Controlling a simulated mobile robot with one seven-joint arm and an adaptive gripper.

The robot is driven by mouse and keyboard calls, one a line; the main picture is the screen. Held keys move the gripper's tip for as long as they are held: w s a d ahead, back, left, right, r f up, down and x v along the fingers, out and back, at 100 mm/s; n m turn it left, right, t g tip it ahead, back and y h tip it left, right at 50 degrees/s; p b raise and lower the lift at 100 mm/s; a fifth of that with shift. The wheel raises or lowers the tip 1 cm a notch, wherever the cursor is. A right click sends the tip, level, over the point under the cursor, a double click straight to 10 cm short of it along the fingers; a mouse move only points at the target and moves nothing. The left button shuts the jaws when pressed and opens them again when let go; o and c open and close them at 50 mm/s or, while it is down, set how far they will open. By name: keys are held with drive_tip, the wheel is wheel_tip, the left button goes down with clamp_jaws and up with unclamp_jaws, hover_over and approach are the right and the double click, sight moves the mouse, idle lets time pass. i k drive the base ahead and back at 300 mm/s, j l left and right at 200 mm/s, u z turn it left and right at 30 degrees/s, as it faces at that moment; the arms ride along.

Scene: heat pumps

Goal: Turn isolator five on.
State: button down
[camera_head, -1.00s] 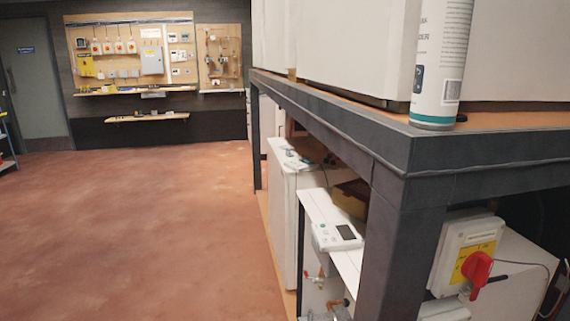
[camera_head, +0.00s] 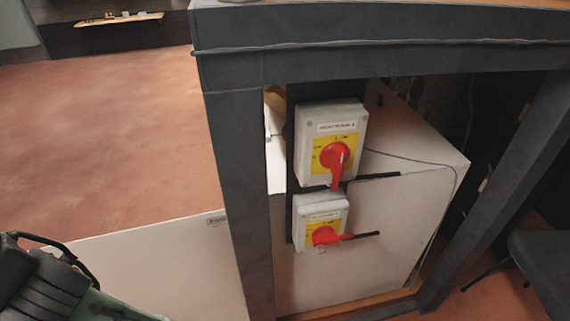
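Two grey isolator boxes with yellow plates and red rotary handles are mounted one above the other beneath the bench. The upper isolator (camera_head: 351,113) has its red handle (camera_head: 337,165) pointing down. The lower isolator (camera_head: 308,217) has its red handle (camera_head: 326,236) pointing roughly to the right. Their labels are too small to read surely, so I cannot tell which is isolator five. Part of my arm shows at the lower left, well apart from both isolators. No gripper fingertips can be made out.
A dark bench frame surrounds the isolators, with a top beam (camera_head: 380,62), a left post (camera_head: 240,190) and a right post (camera_head: 510,175). A white unit (camera_head: 390,225) stands behind them. A dark chair-like object (camera_head: 548,265) is at the right. Open red floor (camera_head: 100,130) lies left.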

sight(323, 235)
drive_tip(key=l, duration=0.5)
drive_tip(key=k+z, duration=0.75)
